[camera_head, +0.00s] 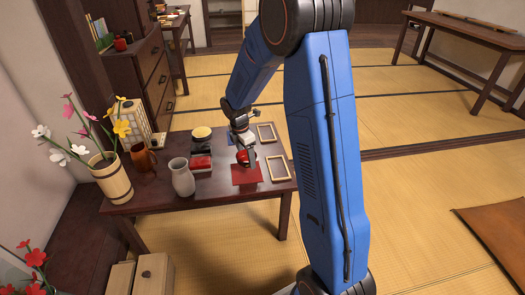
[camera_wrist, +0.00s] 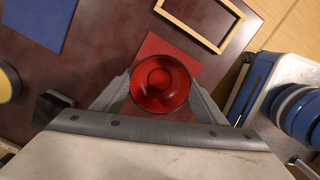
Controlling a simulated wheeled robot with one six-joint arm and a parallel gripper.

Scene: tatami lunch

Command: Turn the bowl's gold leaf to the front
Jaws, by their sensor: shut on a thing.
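The bowl (camera_wrist: 160,82) is red and round with a dark rim. In the wrist view I look down into its open top, and it appears empty. My gripper (camera_wrist: 160,98) is shut on the bowl, with one finger at each side. In the head view the bowl (camera_head: 245,157) shows small at my gripper (camera_head: 244,150), over the red mat (camera_head: 246,176) on the low table. I cannot tell whether it touches the mat. No gold leaf shows in either view; the bowl's outer wall is mostly hidden.
Two wooden frames (camera_head: 277,165) (camera_head: 266,132) lie right of the mat. The table front (camera_head: 222,201) is clear.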

